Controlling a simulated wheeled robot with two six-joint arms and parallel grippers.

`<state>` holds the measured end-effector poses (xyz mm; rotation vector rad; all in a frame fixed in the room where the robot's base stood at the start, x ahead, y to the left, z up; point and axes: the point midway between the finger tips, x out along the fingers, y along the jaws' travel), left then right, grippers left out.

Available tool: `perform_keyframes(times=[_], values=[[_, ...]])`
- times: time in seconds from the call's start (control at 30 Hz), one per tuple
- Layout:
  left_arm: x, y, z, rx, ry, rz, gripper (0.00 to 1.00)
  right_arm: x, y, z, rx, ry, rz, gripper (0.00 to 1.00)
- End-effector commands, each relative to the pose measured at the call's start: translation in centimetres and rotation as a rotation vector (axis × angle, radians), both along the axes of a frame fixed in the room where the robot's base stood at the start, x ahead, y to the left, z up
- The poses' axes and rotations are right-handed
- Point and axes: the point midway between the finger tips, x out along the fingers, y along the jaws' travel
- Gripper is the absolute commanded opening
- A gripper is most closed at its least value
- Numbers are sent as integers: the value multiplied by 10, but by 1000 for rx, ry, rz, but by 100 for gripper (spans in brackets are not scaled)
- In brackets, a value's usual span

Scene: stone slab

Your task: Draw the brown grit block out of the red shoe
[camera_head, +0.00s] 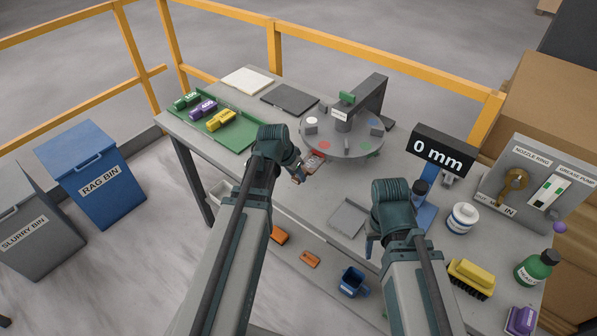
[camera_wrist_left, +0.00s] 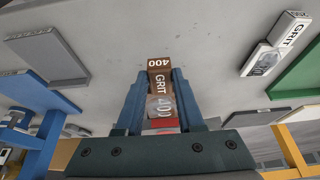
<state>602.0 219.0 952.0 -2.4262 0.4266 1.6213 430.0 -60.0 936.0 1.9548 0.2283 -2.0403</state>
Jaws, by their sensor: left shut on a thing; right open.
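The brown grit block (camera_wrist_left: 159,76), marked GRIT and 400, stands between the two blue-green fingers of my left gripper (camera_wrist_left: 158,92) in the left wrist view. The fingers are shut on it. A red part, seemingly the red shoe (camera_wrist_left: 164,125), shows at the block's lower end; I cannot tell whether the block is still seated in it. In the head view my left gripper (camera_head: 298,176) is at the near left rim of the turntable, beside a small red piece (camera_head: 315,160). My right gripper (camera_head: 371,243) is open, largely hidden by its arm, near a grey tray.
The round turntable (camera_head: 345,148) carries coloured spots beneath a grey arm. A green tray (camera_head: 238,139) with green, purple and yellow blocks lies left. The grey square tray (camera_head: 348,218) lies near my right gripper. A 0 mm display (camera_head: 440,156), bottles and a yellow brush stand right.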

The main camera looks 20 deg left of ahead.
Motion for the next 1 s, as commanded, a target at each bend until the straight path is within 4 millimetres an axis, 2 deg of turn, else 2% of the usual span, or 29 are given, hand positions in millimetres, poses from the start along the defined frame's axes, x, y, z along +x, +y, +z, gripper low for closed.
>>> perform_keyframes(times=[0.4, 0.73, 1.0], values=[[-15, 5, 0, 0, -1, 0, 0, 0, 0, 0, 0, 0, 0, 50], [-15, 5, 0, 0, -1, 0, 0, 0, 0, 0, 0, 0, 0, 50], [-24, 8, 11, 0, -1, 0, 0, 0, 0, 11, 0, 0, 0, 50]])
